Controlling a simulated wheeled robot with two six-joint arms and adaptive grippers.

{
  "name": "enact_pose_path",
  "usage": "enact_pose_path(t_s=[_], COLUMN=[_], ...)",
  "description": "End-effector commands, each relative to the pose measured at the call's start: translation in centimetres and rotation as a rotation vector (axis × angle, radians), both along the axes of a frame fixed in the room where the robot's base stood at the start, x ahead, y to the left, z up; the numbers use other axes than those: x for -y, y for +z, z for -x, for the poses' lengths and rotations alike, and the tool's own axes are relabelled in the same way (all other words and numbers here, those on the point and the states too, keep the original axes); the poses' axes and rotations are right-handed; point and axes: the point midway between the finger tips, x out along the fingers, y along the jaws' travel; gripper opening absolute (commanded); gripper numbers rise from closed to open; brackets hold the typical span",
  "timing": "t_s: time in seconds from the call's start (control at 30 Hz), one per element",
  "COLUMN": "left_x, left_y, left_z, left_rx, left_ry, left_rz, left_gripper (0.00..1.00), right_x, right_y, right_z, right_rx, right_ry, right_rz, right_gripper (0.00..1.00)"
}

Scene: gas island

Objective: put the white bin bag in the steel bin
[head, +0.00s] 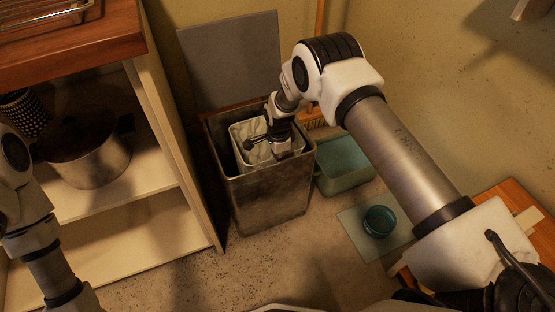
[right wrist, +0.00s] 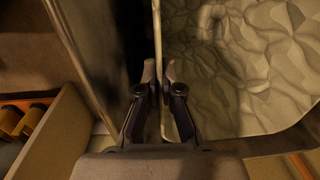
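The steel bin (head: 272,203) stands open on the floor beside the cupboard. The white bin bag (head: 241,130) is inside its mouth, open at the top, its rim near the bin's rim. The bag's bottom is hidden. Of my left arm only links show at the left edge; its gripper is out of view.
A grey panel (head: 232,62) stands upright behind the bin. A green tub (head: 343,165) is right of it, with a brush (head: 312,117) behind. A teal bowl (head: 379,221) sits on a pale mat (head: 356,235). The cupboard's side panel (head: 180,150) is close on the left; a pot (head: 91,165) is inside.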

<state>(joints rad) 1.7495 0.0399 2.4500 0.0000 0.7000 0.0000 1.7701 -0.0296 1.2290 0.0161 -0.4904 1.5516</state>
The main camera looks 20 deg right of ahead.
Motion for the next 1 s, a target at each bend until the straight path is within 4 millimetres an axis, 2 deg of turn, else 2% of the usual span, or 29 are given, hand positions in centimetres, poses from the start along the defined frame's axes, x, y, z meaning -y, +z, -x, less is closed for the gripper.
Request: enact_pose_path(t_s=[0.57,0.6,0.63,0.67,1.0], left_x=[0.0,0.0,0.0,0.0,0.0], left_y=[-0.8,-0.8,-0.8,-0.8,-0.4], left_z=[0.0,0.0,0.0,0.0,0.0], left_rx=[0.000,0.000,0.000,0.000,0.000], left_ry=[0.000,0.000,0.000,0.000,0.000], left_rz=[0.000,0.000,0.000,0.000,0.000], left_gripper=[0.46,0.46,0.46,0.46,0.46], right_x=[0.0,0.0,0.0,0.0,0.0], right_y=[-1.1,-1.1,-1.1,-1.1,-0.6], right_z=[0.0,0.0,0.0,0.0,0.0], right_rx=[0.000,-0.001,-0.001,-0.001,0.000], right_ry=[0.000,0.000,0.000,0.000,0.000], right_rz=[0.000,0.000,0.000,0.000,0.000], right_gripper=[0.00,0.15,0.25,0.31,0.31])
